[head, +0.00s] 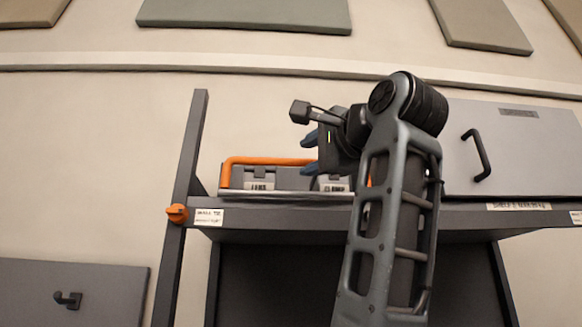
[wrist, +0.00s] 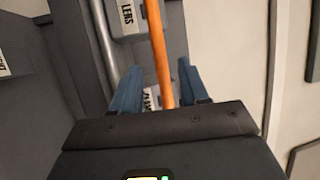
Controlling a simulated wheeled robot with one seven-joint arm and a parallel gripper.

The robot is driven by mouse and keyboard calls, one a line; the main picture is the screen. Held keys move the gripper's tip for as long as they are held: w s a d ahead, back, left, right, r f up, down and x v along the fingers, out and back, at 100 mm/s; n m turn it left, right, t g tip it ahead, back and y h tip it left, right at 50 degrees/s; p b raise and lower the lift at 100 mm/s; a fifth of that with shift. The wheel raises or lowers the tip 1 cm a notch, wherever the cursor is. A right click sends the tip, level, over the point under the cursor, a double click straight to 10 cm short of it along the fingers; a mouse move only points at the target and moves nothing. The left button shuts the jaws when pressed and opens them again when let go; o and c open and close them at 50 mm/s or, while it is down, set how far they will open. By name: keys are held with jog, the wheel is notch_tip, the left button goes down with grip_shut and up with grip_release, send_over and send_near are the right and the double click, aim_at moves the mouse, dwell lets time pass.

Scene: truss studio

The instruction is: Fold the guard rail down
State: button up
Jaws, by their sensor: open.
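The orange guard rail (head: 270,161) stands raised along the front of the shelf, with a bent left end. Its right part is hidden behind my arm. My gripper (head: 308,153) is at the rail, its blue fingers pointing left. In the wrist view the orange rail (wrist: 158,50) runs between the two spread fingers of my gripper (wrist: 158,88). The fingers are open, with a gap to the rail on each side in that view.
Grey labelled cases (head: 259,178) sit behind the rail on the dark shelf (head: 285,212). An orange knob (head: 177,213) is on the left post. A grey cabinet door with a black handle (head: 477,155) is to the right of my arm.

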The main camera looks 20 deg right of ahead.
aim_at(299, 162)
jog(key=p+x, duration=0.2)
jog(key=x, duration=0.5)
jog(key=shift+w, duration=0.3)
grip_shut()
dwell(0.4)
